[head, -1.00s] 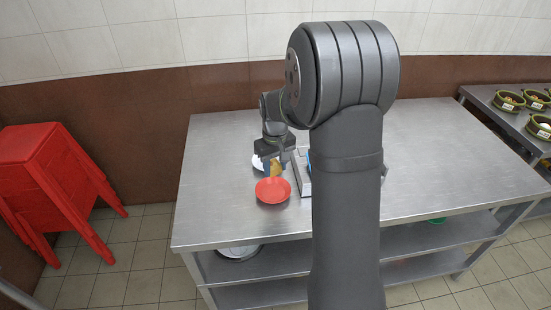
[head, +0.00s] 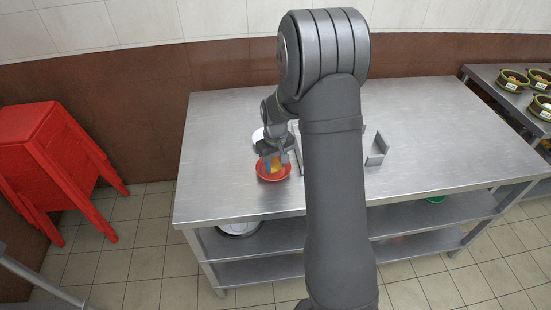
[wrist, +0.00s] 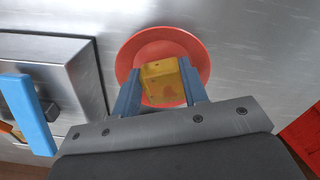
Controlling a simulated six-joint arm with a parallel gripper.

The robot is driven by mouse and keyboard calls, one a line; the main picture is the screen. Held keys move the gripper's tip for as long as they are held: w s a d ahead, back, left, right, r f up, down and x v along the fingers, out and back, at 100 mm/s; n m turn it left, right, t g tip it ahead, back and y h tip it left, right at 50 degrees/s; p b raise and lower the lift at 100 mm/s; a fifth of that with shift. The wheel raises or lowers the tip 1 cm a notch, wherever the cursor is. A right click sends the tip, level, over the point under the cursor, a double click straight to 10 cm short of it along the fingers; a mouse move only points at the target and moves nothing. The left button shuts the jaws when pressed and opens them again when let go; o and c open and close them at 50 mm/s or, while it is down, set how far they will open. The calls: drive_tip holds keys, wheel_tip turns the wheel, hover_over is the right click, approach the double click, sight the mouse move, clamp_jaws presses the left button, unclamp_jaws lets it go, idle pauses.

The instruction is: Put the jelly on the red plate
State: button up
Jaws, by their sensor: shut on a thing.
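The jelly is a yellow-amber block (wrist: 162,82) between the two blue-grey fingers of my gripper (wrist: 160,92). My gripper is shut on it. The red plate (wrist: 135,50) is a round dish directly behind the jelly in the wrist view. In the head view, my gripper (head: 273,161) is over the red plate (head: 274,177), with the orange-looking jelly (head: 272,167) at its fingertips. I cannot tell whether the jelly touches the plate.
A metal box (wrist: 60,65) with a blue handle (wrist: 27,115) stands beside the red plate. Red stools (head: 55,165) stand left of the steel table (head: 225,120).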

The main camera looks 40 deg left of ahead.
drive_tip(key=shift+f, duration=0.5)
idle(0.5)
drive_tip(key=o, duration=1.1)
drive_tip(key=shift+c, duration=1.6)
drive_tip(key=shift+r, duration=0.1)
drive_tip(key=shift+r, duration=2.35)
wheel_tip(320, 180, up, 7)
